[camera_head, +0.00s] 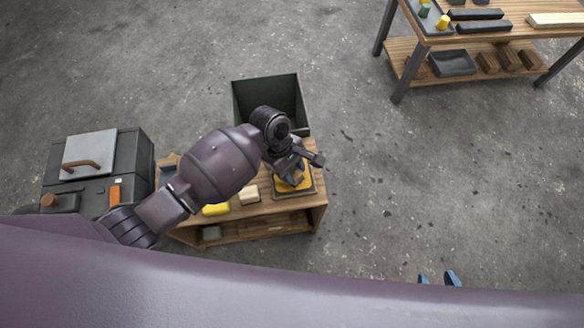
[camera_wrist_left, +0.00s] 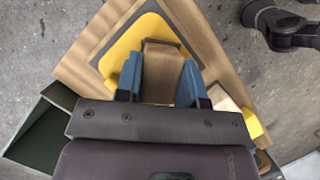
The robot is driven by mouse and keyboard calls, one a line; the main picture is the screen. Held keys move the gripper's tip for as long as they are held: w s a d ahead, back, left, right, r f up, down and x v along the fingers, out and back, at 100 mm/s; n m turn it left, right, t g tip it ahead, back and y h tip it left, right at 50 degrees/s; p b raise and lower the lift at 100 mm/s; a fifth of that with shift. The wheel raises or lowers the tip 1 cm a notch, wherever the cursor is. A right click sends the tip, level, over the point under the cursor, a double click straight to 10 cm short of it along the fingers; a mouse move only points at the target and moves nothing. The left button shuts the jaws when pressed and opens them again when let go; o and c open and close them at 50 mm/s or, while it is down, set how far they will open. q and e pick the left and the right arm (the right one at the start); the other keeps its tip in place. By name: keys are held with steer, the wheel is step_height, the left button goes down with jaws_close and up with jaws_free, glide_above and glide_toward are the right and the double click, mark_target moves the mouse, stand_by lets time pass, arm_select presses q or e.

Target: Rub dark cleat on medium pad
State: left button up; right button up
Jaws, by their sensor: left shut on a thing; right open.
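My left gripper (camera_wrist_left: 160,82) is shut on a brown wooden cleat (camera_wrist_left: 162,68), held between its blue fingers. The cleat is over a yellow pad (camera_wrist_left: 118,52) set in a dark-edged tray; I cannot tell whether they touch. In the head view my left gripper (camera_head: 292,172) is above the right end of the small wooden table (camera_head: 262,224), and the arm hides most of the cleat and part of the pad. My right gripper (camera_head: 438,280) shows only its blue fingertips at the bottom right, apart and empty, over the floor.
A yellow block (camera_head: 216,209) and a pale block (camera_head: 249,195) lie on the table left of the pad. A dark green bin (camera_head: 252,100) stands behind it. A black cabinet (camera_head: 130,165) is at the left. A second table (camera_head: 405,62) is at the far right; floor between is clear.

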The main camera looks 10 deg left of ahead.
arm_select(q)
steer(key=shift+f, duration=0.25)
steer(key=shift+d, duration=0.15)
stand_by(0.3)
